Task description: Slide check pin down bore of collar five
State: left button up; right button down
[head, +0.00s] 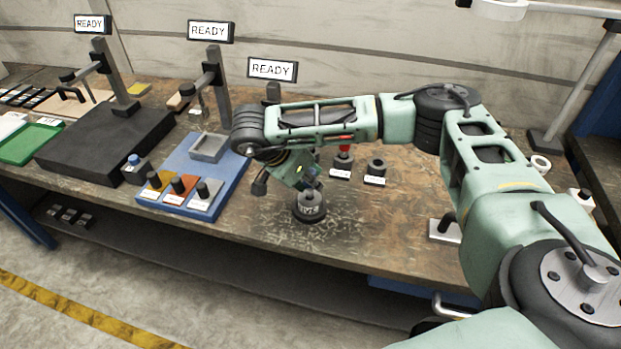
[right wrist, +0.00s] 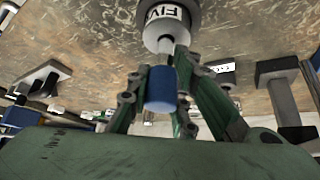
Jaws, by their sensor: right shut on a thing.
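The collar labelled FIVE (head: 309,209) is a grey cylinder on a dark round base, standing on the bench below my right gripper (head: 311,184). It also shows at the top of the right wrist view (right wrist: 178,14). My right gripper (right wrist: 162,70) is shut on the check pin, whose blue handle (right wrist: 161,90) sits between the fingers. The pin's pale metal end points at the collar's top and overlaps it in the right wrist view. I cannot tell how deep, if at all, it is inside the bore. My left gripper is not in view.
A blue fixture (head: 228,183) with several knobs on coloured plates lies left of the collar. Two small dark posts, one red-topped (head: 344,158) and one plain (head: 376,170), stand behind. READY signs (head: 272,69) rise at the back. Bench space around the collar is clear.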

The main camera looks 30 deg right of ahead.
jog(key=shift+f+b, duration=0.7)
jog(key=shift+f, duration=0.3)
jog(key=c, duration=1.4)
grip_release()
jog(key=shift+c, duration=0.2)
jog(key=v, duration=1.2)
jog(key=shift+a, duration=0.1)
